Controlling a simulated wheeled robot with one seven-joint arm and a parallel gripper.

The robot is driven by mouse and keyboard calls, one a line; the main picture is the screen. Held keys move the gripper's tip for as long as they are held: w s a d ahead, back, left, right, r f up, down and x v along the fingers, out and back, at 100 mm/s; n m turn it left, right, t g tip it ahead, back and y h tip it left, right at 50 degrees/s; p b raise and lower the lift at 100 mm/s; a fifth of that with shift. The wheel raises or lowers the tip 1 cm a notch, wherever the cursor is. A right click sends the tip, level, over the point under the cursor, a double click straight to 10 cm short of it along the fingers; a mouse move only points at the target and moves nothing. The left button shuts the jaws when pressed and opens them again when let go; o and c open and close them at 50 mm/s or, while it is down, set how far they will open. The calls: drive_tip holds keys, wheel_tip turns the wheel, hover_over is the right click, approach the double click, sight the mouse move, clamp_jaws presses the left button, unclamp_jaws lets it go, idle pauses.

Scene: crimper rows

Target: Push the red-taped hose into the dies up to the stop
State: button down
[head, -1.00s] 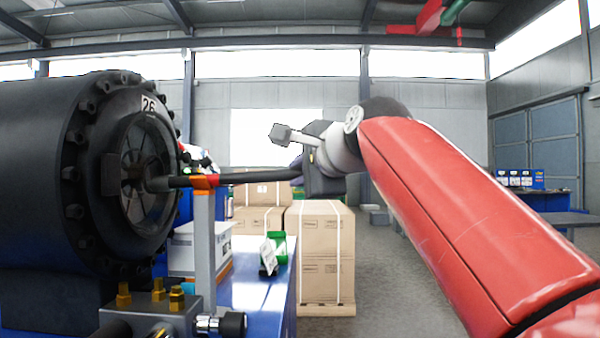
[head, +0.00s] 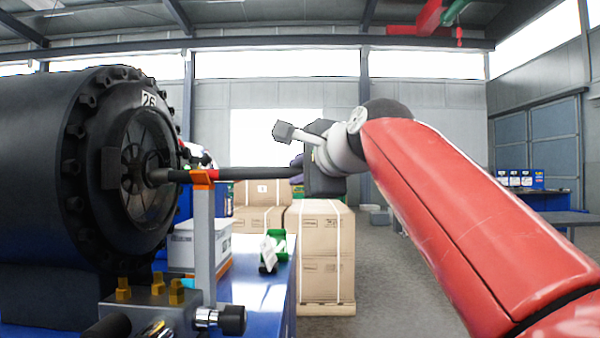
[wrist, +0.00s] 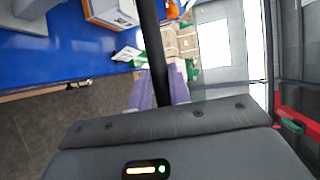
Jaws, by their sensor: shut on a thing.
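The black hose (head: 262,173) runs nearly level from my gripper to the crimper dies (head: 132,180) at the left. Red tape (head: 214,175) shows on it by the orange-topped hose rest. Its thicker left end is at the die opening; how deep it reaches is hidden. My gripper (head: 298,172) is shut on the hose's right part. In the wrist view the hose (wrist: 154,50) runs up between the two purple fingers (wrist: 160,92). The stop is not clearly visible.
The large black crimper (head: 35,170) fills the left. A grey post (head: 204,235) with an orange top stands under the hose. Brass fittings (head: 176,291) are in front. A white box and a green item (head: 276,246) are on the blue bench. Cartons (head: 325,250) stand behind.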

sight(251, 174)
drive_tip(key=shift+w+f+y+b, duration=0.1)
drive_tip(key=shift+f+y+b, duration=0.2)
drive_tip(key=shift+f+b, duration=0.3)
idle(0.4)
drive_tip(key=shift+w+a+r+p, duration=0.1)
drive_tip(key=shift+a+p, duration=1)
drive_tip(key=shift+a, duration=1)
drive_tip(key=shift+w+a+r+p, duration=0.1)
drive_tip(key=shift+a+p, duration=1)
drive_tip(key=shift+a, duration=0.95)
drive_tip(key=shift+f, duration=0.1)
drive_tip(key=shift+r, duration=0.2)
drive_tip(key=shift+s+r, duration=0.1)
drive_tip(key=shift+r, duration=0.6)
unclamp_jaws()
drive_tip(key=shift+d, duration=0.1)
